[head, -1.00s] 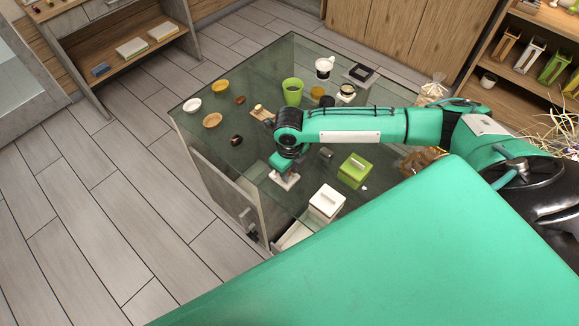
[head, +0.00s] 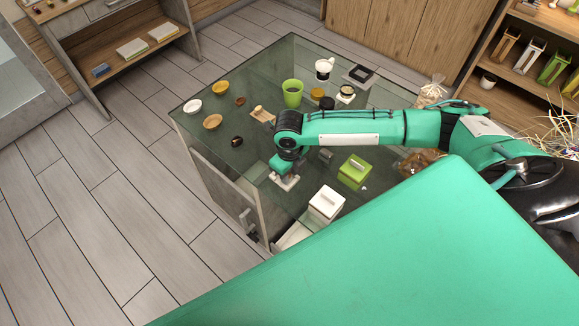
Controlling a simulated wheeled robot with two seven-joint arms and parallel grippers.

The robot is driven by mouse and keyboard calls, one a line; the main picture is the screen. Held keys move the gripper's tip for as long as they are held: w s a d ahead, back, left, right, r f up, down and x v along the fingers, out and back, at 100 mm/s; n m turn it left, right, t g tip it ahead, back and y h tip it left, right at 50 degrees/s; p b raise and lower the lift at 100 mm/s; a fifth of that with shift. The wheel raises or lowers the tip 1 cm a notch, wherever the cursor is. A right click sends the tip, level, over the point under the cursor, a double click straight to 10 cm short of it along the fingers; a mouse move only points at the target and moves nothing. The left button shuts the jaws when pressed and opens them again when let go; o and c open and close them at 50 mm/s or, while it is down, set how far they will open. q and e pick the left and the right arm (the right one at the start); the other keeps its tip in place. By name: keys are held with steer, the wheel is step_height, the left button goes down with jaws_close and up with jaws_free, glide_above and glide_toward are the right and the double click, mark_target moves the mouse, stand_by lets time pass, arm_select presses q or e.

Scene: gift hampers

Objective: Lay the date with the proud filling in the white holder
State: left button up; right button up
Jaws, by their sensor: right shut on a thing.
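My right gripper (head: 286,177) points down over the white holder (head: 294,184) on the glass table. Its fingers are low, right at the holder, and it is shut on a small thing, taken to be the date. The fingers and the wrist hide that thing, so its filling does not show. Whether it touches the holder I cannot tell. A dark brown date-like piece (head: 237,141) lies on the glass to the left, and another dark piece (head: 240,100) lies farther back. Their fillings are too small to judge. My left gripper is out of view.
A white lidded box (head: 326,203) and a green lidded box (head: 355,171) stand right of the holder.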

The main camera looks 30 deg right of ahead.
steer(key=shift+f+p, duration=0.45)
steer(key=shift+p, duration=0.05)
stand_by(1.3)
steer(key=shift+r+p, duration=0.1)
steer(key=shift+p, duration=0.25)
stand_by(0.6)
steer(key=o, duration=0.8)
step_height(320, 180, up, 14)
steer(key=shift+f+b, duration=0.1)
steer(key=shift+b, duration=1.15)
steer(key=shift+s+f, duration=0.1)
